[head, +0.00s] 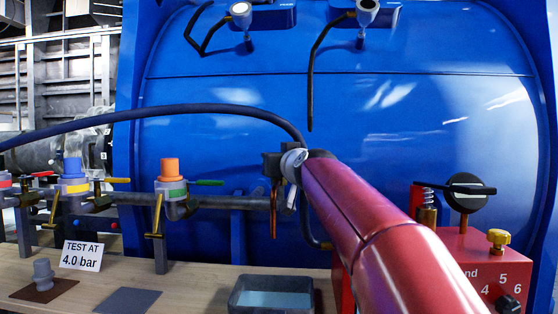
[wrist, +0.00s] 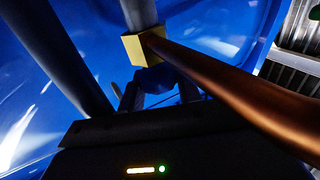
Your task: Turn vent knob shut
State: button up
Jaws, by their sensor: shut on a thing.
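In the wrist view, a dark blue rounded knob (wrist: 162,92) sits between the fingers of my gripper (wrist: 158,100), just below a brass-yellow block (wrist: 142,50). The knob looks like the vent knob, but it is dark and its turn angle cannot be read. My gripper is shut on it. In the head view my red arm reaches to the end of the pipe line, and my gripper (head: 290,166) is small and partly hidden there. The knob cannot be made out in that view.
A copper tube (wrist: 225,90) runs from the block close beside my gripper. A dark hose (head: 200,108) arches over the pipe. Valves with orange (head: 170,168) and blue (head: 73,168) caps stand left. A tray (head: 240,302) lies below; a red box (head: 480,265) stands right.

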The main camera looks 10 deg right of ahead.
jog(key=o, duration=0.9)
jog(key=shift+o, duration=0.2)
jog(key=s+b, duration=0.1)
jog(key=s, duration=0.6)
jog(key=shift+s+d+b, duration=0.35)
jog(key=shift+s, duration=0.05)
